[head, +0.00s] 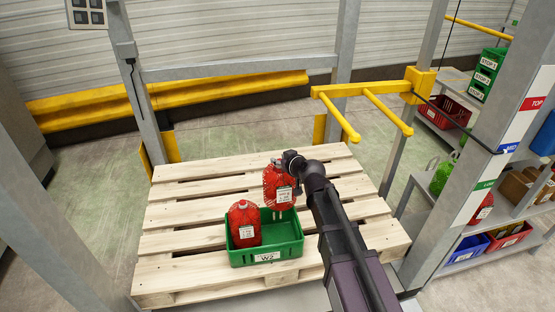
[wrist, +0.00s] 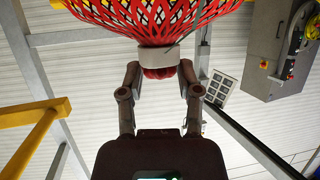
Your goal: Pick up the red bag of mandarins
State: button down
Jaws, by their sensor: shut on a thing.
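A red net bag of mandarins (head: 278,188) with a white label hangs from my gripper (head: 280,163) above the back right of a green crate. In the wrist view the bag (wrist: 150,20) fills the top, and my gripper (wrist: 158,72) is shut on its gathered neck below a pale band. A second red bag (head: 243,222) with a white label stands upright in the left part of the green crate (head: 268,256). The crate carries a label reading W2. Whether the held bag touches the crate cannot be told.
The crate stands on a wooden pallet (head: 180,215) between grey posts. Yellow bars (head: 360,106) stick out at the right, behind the pallet. A shelf rack at the right holds blue and red crates (head: 468,247), a red bag (head: 480,208) and a green bag (head: 441,177).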

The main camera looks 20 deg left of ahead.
jog(key=shift+r+p, duration=1.15)
jog(key=shift+r, duration=0.4)
jog(key=shift+w, duration=0.1)
